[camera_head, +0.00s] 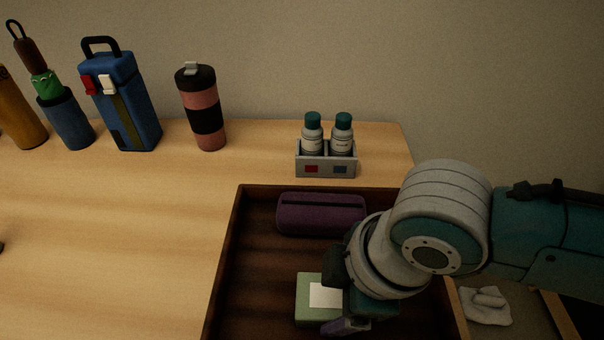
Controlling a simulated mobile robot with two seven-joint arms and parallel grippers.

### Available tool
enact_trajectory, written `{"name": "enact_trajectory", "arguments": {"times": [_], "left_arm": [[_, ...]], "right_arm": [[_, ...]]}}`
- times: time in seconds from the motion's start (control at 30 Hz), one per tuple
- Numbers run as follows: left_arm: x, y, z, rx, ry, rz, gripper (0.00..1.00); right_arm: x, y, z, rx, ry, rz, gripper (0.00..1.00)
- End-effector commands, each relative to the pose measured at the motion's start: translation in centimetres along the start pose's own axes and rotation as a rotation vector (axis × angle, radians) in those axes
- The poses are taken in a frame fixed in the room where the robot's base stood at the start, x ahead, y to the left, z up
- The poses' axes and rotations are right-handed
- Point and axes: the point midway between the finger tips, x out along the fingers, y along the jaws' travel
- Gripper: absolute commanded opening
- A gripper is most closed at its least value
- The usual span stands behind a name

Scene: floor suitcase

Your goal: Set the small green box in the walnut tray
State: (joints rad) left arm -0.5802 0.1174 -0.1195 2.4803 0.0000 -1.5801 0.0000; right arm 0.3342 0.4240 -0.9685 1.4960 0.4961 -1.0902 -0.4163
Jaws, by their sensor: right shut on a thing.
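The small green box (308,312) has a pale label on top and shows in the lower middle of the head view. It is within the outline of the dark walnut tray (229,240); I cannot tell whether it touches the tray floor. My right gripper (340,312) comes in from the right and is shut on the green box, covering its right side. The fingertips are partly hidden by the wrist. A purple case (320,215) lies in the tray's back part. My left gripper is not in view.
Behind the tray stands a grey holder (327,168) with two teal-capped bottles. A pink and black tumbler (203,110), a blue case (128,105) and a blue cup (66,120) stand at the back left. A white cloth (485,306) lies right of the tray. The left tabletop is mostly clear.

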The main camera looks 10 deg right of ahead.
Motion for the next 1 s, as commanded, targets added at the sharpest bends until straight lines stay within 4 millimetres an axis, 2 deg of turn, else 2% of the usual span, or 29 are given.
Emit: {"name": "enact_trajectory", "arguments": {"times": [0.3,0.33,0.5,0.77,0.87,1.0], "left_arm": [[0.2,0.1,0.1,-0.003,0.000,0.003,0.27],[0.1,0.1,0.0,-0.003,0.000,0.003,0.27],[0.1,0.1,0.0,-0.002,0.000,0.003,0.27],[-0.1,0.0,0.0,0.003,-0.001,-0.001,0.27],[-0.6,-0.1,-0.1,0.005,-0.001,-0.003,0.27],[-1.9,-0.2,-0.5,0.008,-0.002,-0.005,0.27]], "right_arm": [[0.3,0.0,0.1,0.000,0.000,0.000,0.19],[0.2,0.0,0.1,0.000,-0.001,0.000,0.82],[0.2,0.0,0.1,0.001,-0.001,0.000,1.00],[-0.1,0.0,0.0,0.000,0.000,0.001,1.00],[-1.1,0.1,0.0,0.001,-0.001,0.001,1.00],[-4.0,0.2,-0.1,-0.001,0.000,0.003,1.00]]}}
